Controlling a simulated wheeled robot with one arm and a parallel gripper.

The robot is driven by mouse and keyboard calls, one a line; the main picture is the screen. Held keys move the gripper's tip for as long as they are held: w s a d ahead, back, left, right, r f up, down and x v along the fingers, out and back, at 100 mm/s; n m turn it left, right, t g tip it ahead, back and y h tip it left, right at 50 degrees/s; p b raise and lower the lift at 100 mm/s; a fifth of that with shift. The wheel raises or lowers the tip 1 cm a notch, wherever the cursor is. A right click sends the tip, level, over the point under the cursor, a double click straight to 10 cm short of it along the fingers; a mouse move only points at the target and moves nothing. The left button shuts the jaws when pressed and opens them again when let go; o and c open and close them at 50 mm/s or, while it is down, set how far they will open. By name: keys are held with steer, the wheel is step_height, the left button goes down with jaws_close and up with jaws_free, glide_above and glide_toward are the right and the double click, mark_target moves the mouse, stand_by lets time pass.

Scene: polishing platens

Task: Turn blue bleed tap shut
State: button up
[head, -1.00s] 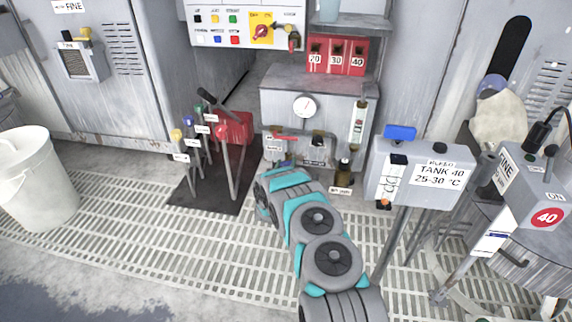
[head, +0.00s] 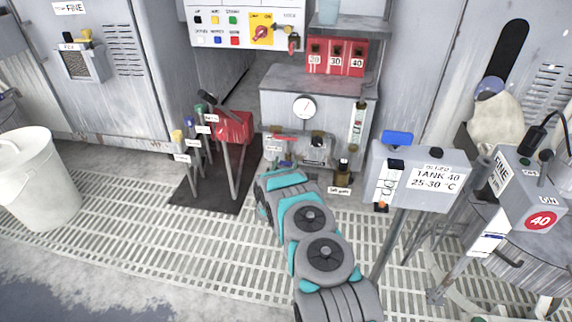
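The grey unit with a round gauge (head: 304,107) stands at the back centre. Low on its front is a pipe assembly (head: 318,146) with a red handle (head: 283,138) and small tags. I cannot clearly make out a blue tap there; my arm and the small scale hide detail. A blue handle (head: 397,138) sits on top of the grey box labelled "TANK 40 25-30 °C" (head: 432,185), right of my arm. My arm reaches forward to just below the pipe assembly. My gripper, at its far end, is mostly hidden behind my own wrist, so its fingers cannot be read.
A stand of coloured levers (head: 197,150) and a red box (head: 234,127) are left of my arm. A small dark bottle (head: 342,172) stands right of its end. A white bucket (head: 38,180) is far left. Grated floor (head: 130,225) is clear between.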

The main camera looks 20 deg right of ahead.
steer(key=shift+o, duration=0.7)
steer(key=v, duration=0.7)
steer(key=shift+s+a+p, duration=0.2)
steer(key=shift+s+p, duration=0.15)
steer(key=shift+p, duration=0.05)
